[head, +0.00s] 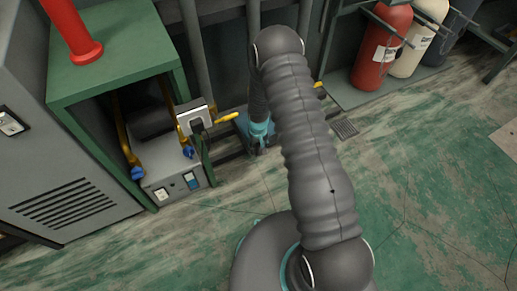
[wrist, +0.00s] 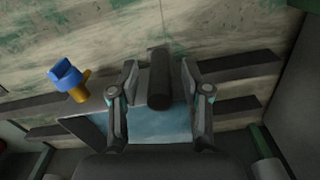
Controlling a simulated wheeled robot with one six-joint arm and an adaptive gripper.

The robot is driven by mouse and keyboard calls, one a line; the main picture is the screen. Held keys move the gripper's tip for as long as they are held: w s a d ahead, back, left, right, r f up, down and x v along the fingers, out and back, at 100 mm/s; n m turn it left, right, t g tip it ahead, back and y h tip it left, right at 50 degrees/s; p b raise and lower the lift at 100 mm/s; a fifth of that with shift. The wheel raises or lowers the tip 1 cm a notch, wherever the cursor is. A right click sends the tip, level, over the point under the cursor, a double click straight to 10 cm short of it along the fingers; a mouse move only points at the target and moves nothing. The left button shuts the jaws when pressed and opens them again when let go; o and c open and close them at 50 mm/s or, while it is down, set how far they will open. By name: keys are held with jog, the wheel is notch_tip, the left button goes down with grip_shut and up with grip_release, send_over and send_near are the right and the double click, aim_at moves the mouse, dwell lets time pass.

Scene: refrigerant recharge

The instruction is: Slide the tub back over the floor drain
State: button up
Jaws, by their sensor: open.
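A blue, shallow tub-like thing (wrist: 150,125) lies below my gripper in the wrist view, partly hidden by it. A patch of blue (head: 242,122) shows beside my arm's end in the head view. The floor drain (head: 345,127), a small dark grate, lies uncovered to the right.
A green cabinet (head: 110,55) with a grey unit (head: 172,178) and yellow pipes stands left. A blue-capped brass valve (wrist: 68,76) is left of my gripper. Dark rails (wrist: 240,70) run alongside. Gas cylinders (head: 382,50) stand back right. The floor at right is open.

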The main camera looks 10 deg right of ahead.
jog(key=shift+f, duration=0.5)
grip_shut()
